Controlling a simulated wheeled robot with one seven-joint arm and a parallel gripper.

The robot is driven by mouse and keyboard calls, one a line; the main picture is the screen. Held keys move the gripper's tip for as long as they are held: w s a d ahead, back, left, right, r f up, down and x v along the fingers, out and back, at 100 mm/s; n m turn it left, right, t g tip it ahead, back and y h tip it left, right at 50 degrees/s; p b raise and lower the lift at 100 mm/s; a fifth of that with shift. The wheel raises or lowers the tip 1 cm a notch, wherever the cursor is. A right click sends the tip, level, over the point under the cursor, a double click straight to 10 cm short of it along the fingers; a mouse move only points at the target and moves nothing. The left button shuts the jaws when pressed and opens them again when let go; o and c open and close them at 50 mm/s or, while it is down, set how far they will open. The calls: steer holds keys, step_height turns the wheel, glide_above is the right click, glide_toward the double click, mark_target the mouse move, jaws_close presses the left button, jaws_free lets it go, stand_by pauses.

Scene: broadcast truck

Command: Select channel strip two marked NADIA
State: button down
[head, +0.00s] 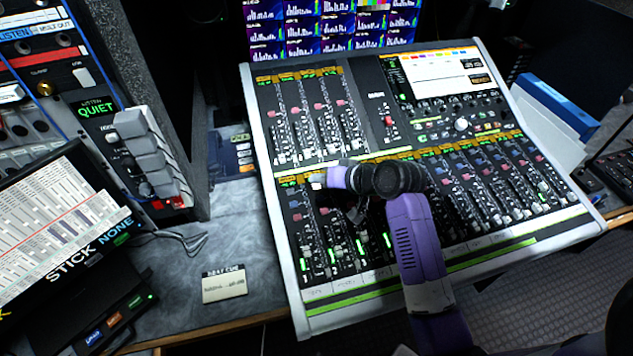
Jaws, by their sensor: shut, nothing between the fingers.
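The mixing console (295,305) fills the middle of the head view, with a lower bank of channel strips running left to right. Channel strip two (331,256), second from the left in that bank, shows its fader area; its upper part is partly hidden by my arm. The name NADIA cannot be read; the handwriting on the pale label strip (347,287) below the faders is too small. My purple and black arm reaches over the console from the lower right. My gripper (356,216) is dark, shut and empty, over the left strips. Whether it touches the panel cannot be told.
A screen (440,75) is set in the console's upper right, with meter monitors (330,28) behind. On the left are a tilted display (50,235), a grey-keyed panel (150,150) and a paper card (224,284) on the desk. A blue binder (555,105) lies right.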

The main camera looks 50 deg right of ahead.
steer(key=shift+r, duration=0.2)
steer(key=r+p, duration=0.5)
steer(key=shift+s+a, duration=0.25)
steer(key=shift+s, duration=0.05)
stand_by(1.0)
step_height(320, 180, up, 6)
steer(key=t+h, duration=0.3)
steer(key=h, duration=0.2)
glide_above(321, 192)
steer(key=s+d, duration=0.2)
steer(key=s+a+n+t+y+b, duration=0.1)
steer(key=s+a+n+y, duration=0.4)
steer(key=s+a, duration=1.9)
steer(key=s+n+b, duration=0.1)
steer(key=s+n, duration=0.2)
steer(key=s, duration=0.1)
steer(key=shift+s+a+r, duration=0.2)
steer(key=shift+s+a, duration=0.1)
steer(key=shift+a, duration=0.1)
